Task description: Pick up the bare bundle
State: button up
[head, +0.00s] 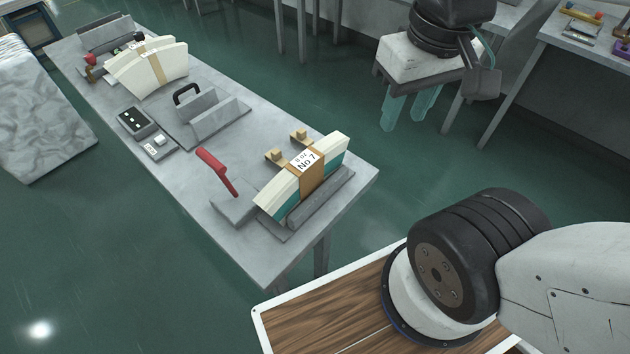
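The bare bundle (133,72) is a curved stack of cream sheets with a plain tan band and no label in sight. It rests at the far end of the long grey table (262,117). A second bundle (329,160), with a brown wrap and a white label reading "No 7", leans in a grey holder (320,197) at the near end. My gripper (405,117) hangs at the upper right, beyond the table's right edge and far from the bare bundle. Its two teal fingers are apart with nothing between them.
A grey fixture with a black handle (205,115) stands mid-table, beside a small dark control box (135,122). A red lever (218,171) rises near the labelled bundle. A grey-covered block (38,115) is at left; another bench (570,45) is at upper right. Green floor lies between.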

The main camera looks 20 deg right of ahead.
aim_at(304, 175)
jog(key=k, duration=0.45)
jog(key=z, duration=1.85)
jog(key=i, duration=2.85)
jog(key=u, duration=3.9)
